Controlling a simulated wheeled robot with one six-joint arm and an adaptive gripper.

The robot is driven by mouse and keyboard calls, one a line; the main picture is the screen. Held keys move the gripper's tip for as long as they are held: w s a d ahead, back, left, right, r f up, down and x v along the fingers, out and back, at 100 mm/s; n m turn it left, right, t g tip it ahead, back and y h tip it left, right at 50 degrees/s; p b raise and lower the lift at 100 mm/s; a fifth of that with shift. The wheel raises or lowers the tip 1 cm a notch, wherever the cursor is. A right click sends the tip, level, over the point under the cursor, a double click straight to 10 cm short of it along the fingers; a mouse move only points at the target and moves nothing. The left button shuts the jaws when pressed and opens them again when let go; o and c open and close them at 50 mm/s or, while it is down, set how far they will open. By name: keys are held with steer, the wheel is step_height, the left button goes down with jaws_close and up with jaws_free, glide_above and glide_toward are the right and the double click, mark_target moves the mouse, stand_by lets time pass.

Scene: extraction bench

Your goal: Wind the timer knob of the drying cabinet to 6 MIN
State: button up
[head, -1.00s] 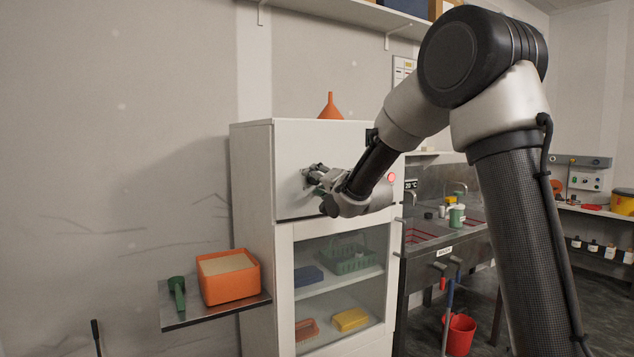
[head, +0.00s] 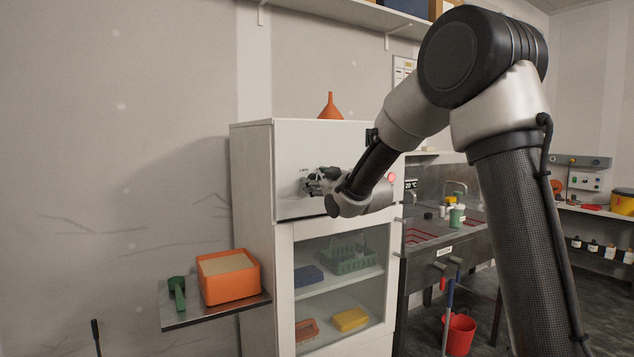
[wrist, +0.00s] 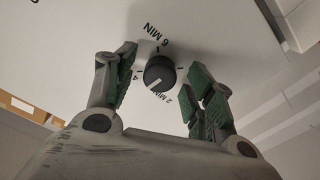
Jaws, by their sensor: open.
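The drying cabinet (head: 253,185) is a tall white box with a plain upper panel and a glazed door below. Its timer knob (wrist: 159,74) is black and round with a white pointer line, seen in the wrist view. The line points to the lower left there, between the printed 4 and 2 MIN; the 6 MIN label (wrist: 150,35) lies above the knob. My gripper (wrist: 164,68) is open, its green-padded fingers on either side of the knob, with gaps showing. In the head view my gripper (head: 319,182) is at the upper panel and hides the knob.
An orange funnel (head: 330,107) stands on the cabinet top. An orange tub (head: 230,284) and a green scoop (head: 177,292) sit on a side shelf (head: 190,318) at left. A steel sink bench (head: 425,262) is at right.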

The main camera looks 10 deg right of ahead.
steer(key=n, duration=1.3)
steer(key=shift+n, duration=0.4)
steer(key=c, duration=1.1)
steer(key=shift+o, duration=0.2)
steer(key=m, duration=2.6)
steer(key=o, duration=0.7)
steer(key=shift+m, duration=0.4)
steer(key=shift+c, duration=0.2)
steer(key=o, duration=0.4)
